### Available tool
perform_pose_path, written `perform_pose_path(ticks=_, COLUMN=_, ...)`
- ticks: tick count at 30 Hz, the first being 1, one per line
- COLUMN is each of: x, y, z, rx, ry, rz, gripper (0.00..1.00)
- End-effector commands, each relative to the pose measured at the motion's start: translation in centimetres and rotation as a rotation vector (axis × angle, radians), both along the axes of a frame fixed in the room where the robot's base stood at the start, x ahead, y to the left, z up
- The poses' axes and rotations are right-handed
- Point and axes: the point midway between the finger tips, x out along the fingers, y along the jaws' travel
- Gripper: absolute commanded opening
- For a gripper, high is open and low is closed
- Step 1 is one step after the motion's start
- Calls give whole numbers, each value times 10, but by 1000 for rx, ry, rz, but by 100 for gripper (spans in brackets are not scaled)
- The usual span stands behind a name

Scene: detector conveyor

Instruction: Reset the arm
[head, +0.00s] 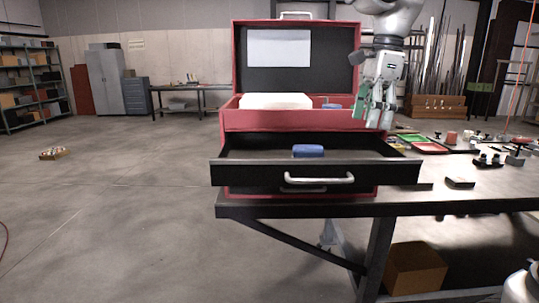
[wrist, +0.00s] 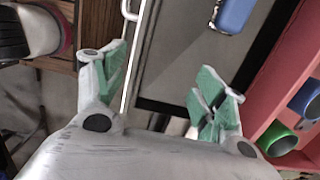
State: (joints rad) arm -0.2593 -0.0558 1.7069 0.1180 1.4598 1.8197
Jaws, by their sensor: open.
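My gripper (head: 374,106) hangs with its fingers down at the right side of the red toolbox (head: 290,122) in the head view. In the wrist view its two green-padded fingers (wrist: 164,80) stand wide apart with nothing between them. The toolbox lid is up, with a pale sheet (head: 278,48) inside it. Its black front drawer (head: 250,172) is pulled out. A blue object (head: 308,151) lies in the drawer; it also shows at the top of the wrist view (wrist: 235,14). The lower part of my gripper is close to the toolbox's right edge.
The toolbox stands on a dark workbench (head: 440,203). Green and red trays (head: 430,147) and several small parts lie on the bench at right. A cardboard box (head: 415,268) sits below. The floor at left is mostly clear, with a small box (head: 53,153).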

Motion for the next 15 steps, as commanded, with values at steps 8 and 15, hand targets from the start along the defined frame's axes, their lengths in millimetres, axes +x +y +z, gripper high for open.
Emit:
perform_pose_path(ticks=8, x=-18, y=-17, z=-4, rx=-6, ry=-53, rz=134, gripper=71)
perform_pose_path(ticks=15, x=-43, y=-39, z=-12, rx=-25, ry=-123, rz=319, gripper=71)
